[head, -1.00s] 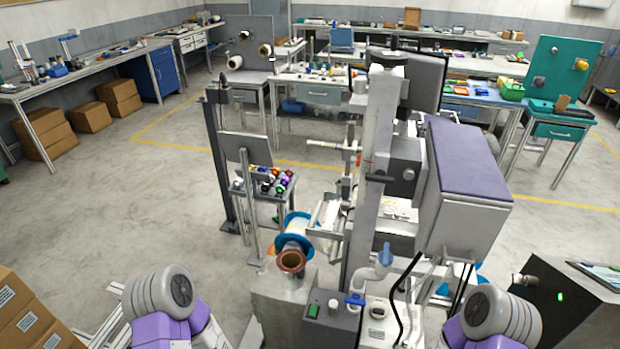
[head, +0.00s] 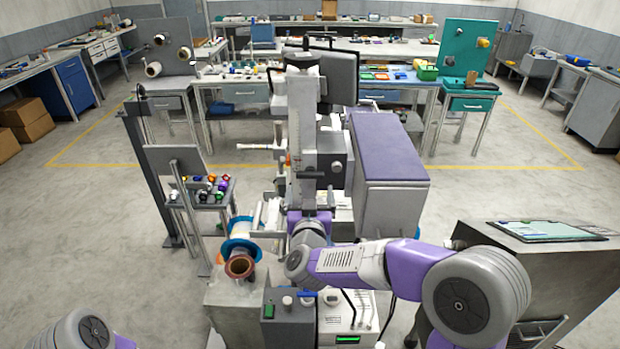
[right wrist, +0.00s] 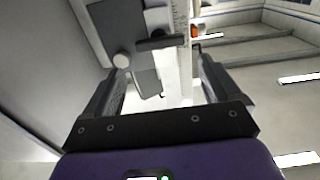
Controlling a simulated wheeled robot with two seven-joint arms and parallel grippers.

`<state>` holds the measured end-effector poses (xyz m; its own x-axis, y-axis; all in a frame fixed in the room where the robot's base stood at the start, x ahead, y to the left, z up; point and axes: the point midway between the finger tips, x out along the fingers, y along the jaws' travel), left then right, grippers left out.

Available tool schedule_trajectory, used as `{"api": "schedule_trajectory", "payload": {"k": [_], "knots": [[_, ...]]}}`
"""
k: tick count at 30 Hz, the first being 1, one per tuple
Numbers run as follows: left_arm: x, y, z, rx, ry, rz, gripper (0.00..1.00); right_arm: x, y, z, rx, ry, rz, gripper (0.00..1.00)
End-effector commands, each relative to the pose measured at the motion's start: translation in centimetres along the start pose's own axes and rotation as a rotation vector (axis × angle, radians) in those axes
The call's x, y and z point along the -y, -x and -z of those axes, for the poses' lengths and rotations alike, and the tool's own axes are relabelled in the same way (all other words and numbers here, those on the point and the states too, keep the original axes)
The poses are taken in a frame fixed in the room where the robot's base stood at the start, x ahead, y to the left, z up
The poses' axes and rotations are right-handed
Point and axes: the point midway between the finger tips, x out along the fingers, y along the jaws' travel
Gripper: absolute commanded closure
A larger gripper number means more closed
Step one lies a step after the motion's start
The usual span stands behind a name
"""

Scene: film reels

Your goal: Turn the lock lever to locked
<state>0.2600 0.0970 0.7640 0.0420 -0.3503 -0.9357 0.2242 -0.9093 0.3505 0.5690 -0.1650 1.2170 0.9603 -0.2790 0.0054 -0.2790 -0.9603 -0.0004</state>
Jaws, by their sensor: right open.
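A dark bar-shaped lever, apparently the lock lever (right wrist: 162,43), lies roughly level across the pale scaled column (right wrist: 178,75) in the right wrist view. In the head view the lever (head: 310,174) shows small on the front of the machine's column. My right gripper (right wrist: 160,78) is open, one finger on each side of the picture, with nothing between its fingers. It points at the column from below the lever and looks apart from it. In the head view my right wrist is in front of the column and hides part of it. My left gripper is out of view.
A round pale knob (right wrist: 122,60) sits left of the lever, and an orange pointer (right wrist: 195,31) to its right. A large purple-topped box (head: 388,150) stands right of the column. A blue-flanged spool (head: 241,228) is at the left.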

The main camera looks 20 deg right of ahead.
Motion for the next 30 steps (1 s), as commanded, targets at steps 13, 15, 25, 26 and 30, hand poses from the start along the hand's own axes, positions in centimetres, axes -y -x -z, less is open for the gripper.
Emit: {"api": "schedule_trajectory", "payload": {"k": [13, 15, 25, 26, 30], "knots": [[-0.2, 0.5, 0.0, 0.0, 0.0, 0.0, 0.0, 0.0, -6.1, -0.3, 0.005, 0.0, 0.002, 0.1], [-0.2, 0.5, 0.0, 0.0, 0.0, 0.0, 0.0, 0.0, -6.5, -0.3, 0.004, 0.0, 0.001, 0.1], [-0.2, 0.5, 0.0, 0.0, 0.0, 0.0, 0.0, 0.0, -6.7, -0.3, 0.004, 0.0, 0.002, 0.14], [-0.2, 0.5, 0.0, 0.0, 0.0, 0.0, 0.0, 0.0, -6.7, -0.3, 0.004, 0.0, 0.003, 0.19], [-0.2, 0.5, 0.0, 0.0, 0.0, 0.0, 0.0, 0.0, -6.7, -0.3, 0.004, 0.0, 0.003, 0.4]]}}
